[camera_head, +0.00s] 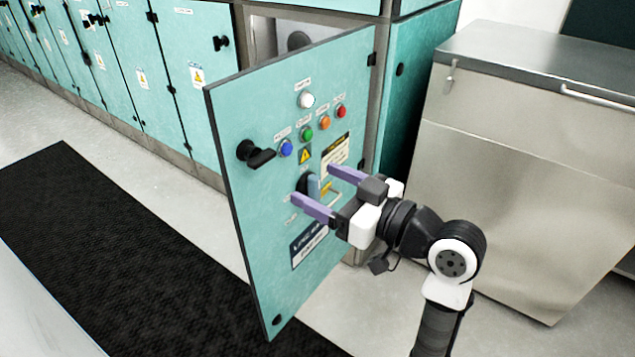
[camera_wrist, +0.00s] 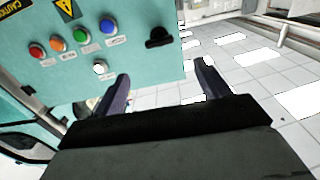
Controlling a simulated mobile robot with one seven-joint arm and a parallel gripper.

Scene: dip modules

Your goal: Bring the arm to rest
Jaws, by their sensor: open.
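My gripper (camera_head: 330,191) is open and empty in the head view, its two purple fingers spread apart. It is in front of the teal cabinet door (camera_head: 255,215), which stands swung open.
A row of closed teal cabinets (camera_head: 120,70) runs to the back left. A steel cabinet (camera_head: 525,190) stands close on the right of my arm. A black mat (camera_head: 95,240) lies on the floor at left. The floor between mat and cabinets is clear.

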